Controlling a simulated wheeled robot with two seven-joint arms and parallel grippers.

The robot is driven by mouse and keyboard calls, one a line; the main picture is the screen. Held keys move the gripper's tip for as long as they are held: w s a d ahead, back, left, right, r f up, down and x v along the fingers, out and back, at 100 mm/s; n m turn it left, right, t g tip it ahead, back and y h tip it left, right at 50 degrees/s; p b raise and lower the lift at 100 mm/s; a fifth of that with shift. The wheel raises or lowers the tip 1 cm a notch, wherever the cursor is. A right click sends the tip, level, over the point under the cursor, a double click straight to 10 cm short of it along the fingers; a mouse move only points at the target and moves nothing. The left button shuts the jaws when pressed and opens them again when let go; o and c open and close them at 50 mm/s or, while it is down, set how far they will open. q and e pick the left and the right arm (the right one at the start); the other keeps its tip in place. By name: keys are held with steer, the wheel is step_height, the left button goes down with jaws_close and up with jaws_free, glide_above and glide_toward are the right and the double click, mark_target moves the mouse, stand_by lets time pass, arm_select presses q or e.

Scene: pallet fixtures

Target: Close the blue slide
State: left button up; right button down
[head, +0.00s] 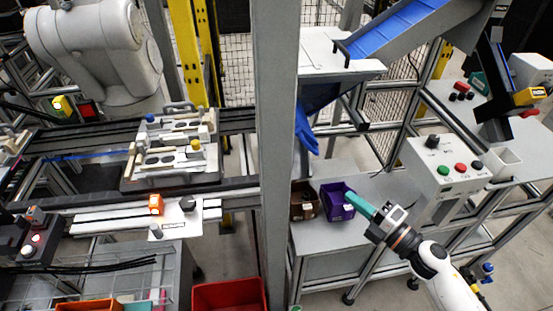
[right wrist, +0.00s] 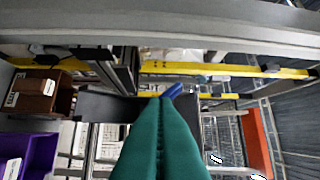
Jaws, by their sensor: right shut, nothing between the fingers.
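A blue sloping slide (head: 395,28) runs down from the upper right to a white plate in the head view. Below that plate, a dark blue chute (head: 318,93) ends in a brighter blue tip (head: 307,138), which hangs above the bins. I cannot tell which of these is the blue slide named. A small blue piece (right wrist: 172,90) shows just beyond my fingertips in the right wrist view. My right gripper (head: 350,195) has teal fingers, shut and empty, beside the purple bin and below and right of the blue tip. My left gripper is not in view.
A purple bin (head: 337,212) and a brown bin (head: 304,213) stand on a grey table (head: 370,195). A grey post (head: 274,150) rises left of them. A button box (head: 440,165) is at the right. A red bin (head: 230,297) sits lower left of centre.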

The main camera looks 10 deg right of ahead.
steer(key=w+a+r+p, duration=0.1)
steer(key=w+a+p, duration=0.1)
steer(key=w, duration=0.4)
steer(key=w+a+r+n+p, duration=0.1)
steer(key=w+a+p, duration=0.1)
steer(key=w+a, duration=0.2)
steer(key=shift+w+a+r+y, duration=0.2)
steer(key=shift+w+r+y, duration=0.1)
steer(key=shift+w, duration=0.6)
